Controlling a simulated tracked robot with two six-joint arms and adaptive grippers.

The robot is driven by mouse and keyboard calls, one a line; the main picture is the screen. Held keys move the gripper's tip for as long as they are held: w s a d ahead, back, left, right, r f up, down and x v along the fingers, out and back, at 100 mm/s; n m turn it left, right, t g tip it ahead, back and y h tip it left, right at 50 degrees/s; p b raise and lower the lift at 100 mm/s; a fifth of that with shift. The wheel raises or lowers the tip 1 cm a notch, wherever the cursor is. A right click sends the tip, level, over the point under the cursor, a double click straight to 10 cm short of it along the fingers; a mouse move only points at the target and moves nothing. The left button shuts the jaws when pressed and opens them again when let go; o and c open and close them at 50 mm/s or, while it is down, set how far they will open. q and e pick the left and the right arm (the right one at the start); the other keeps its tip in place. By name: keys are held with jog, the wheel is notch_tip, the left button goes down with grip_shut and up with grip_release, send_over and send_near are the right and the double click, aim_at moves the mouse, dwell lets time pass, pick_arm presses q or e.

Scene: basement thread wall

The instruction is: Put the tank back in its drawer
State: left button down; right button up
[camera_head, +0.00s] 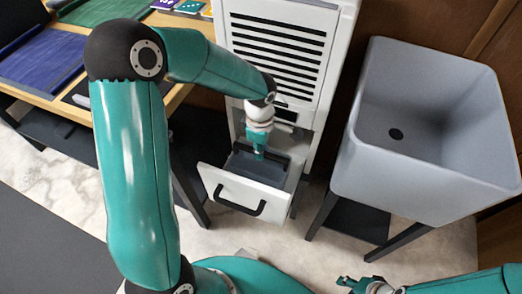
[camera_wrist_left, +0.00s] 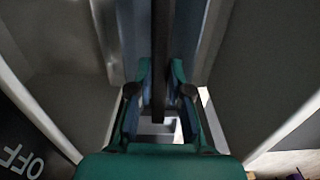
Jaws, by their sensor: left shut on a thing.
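The white drawer (camera_head: 222,184) is pulled out at the foot of a white louvred cabinet, its black handle facing front. The dark grey tank (camera_head: 279,169) shows inside the drawer's opening; whether it rests on the drawer floor cannot be told. My left gripper (camera_head: 259,154) points down over the tank from above. In the left wrist view, its green fingers (camera_wrist_left: 161,92) are shut on the tank's dark bar-shaped handle (camera_wrist_left: 160,50). My right gripper (camera_head: 346,284) is low at the bottom of the head view, away from the drawer, with its fingers apart and empty.
The louvred cabinet (camera_head: 275,50) stands behind the drawer. A grey sink (camera_head: 430,175) on dark legs stands to the right. A wooden table (camera_head: 110,25) with blue and green mats is at upper left. Pale floor lies clear in front of the drawer.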

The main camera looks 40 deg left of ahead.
pick_arm(q)
jog(key=shift+f, duration=0.25)
jog(key=c, duration=1.5)
grip_release()
jog(key=shift+f, duration=0.15)
jog(key=shift+c, duration=0.2)
jog(key=o, duration=0.4)
jog(key=shift+o, duration=0.2)
jog(key=shift+r, duration=0.2)
jog(key=shift+r, duration=0.25)
notch_tip(320, 180, up, 12)
jog(key=p, duration=0.2)
jog(key=shift+f+p, duration=0.25)
jog(key=shift+p, duration=0.1)
